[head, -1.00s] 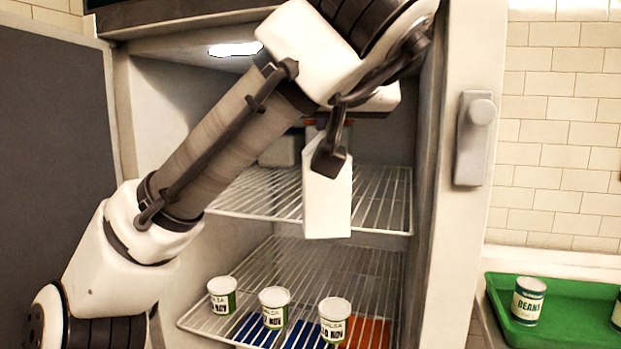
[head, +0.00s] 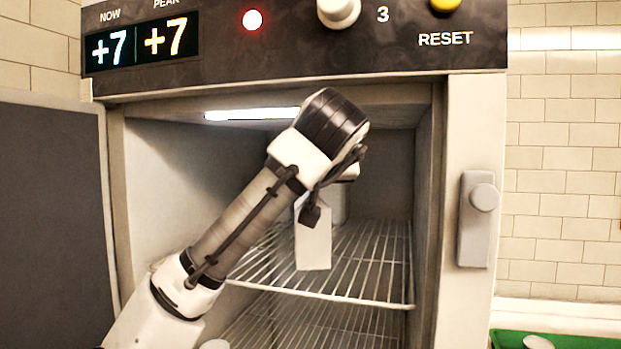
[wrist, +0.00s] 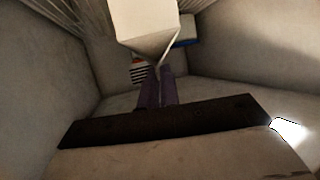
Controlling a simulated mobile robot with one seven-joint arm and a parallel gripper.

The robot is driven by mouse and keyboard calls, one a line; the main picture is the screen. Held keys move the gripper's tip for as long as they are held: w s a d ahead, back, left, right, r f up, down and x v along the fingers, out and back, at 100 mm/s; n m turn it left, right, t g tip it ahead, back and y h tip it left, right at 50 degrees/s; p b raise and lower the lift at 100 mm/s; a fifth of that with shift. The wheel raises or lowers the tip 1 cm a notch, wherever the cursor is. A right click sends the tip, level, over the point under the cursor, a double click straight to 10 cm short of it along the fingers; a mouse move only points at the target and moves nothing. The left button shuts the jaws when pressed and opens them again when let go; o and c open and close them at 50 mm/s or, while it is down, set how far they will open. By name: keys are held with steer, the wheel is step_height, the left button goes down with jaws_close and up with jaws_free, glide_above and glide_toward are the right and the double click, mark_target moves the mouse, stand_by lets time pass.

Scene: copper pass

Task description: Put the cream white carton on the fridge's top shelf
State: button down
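The cream white carton (head: 313,245) is upright inside the open fridge, over the wire top shelf (head: 375,288). I cannot tell whether its base touches the wires or hangs just above them. My gripper (head: 311,212) is at the carton's upper end and appears shut on it. In the wrist view the carton (wrist: 147,22) extends out beyond the dark fingers (wrist: 156,88). My wrist hides part of the carton's top and the space behind it.
The fridge's right side wall (head: 426,200) and lit ceiling are close around my arm. The open door (head: 50,220) is at left. In the wrist view, a striped item (wrist: 138,72) and a blue item (wrist: 187,31) show beyond the carton. The shelf right of the carton looks clear.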

steer(key=shift+w+a+r+p, duration=0.1)
steer(key=shift+w+p, duration=0.25)
steer(key=shift+w, duration=0.8)
steer(key=shift+w+a+r+p, duration=0.1)
steer(key=shift+w+p, duration=0.2)
steer(key=shift+w, duration=0.8)
steer(key=shift+w+f, duration=0.15)
steer(key=shift+f, duration=0.85)
steer(key=shift+f, duration=0.1)
steer(key=c, duration=1.6)
jaws_free()
steer(key=shift+c, duration=0.2)
steer(key=a+b+v, duration=0.1)
steer(key=b+v, duration=0.1)
steer(key=v, duration=1)
steer(key=shift+d, duration=0.45)
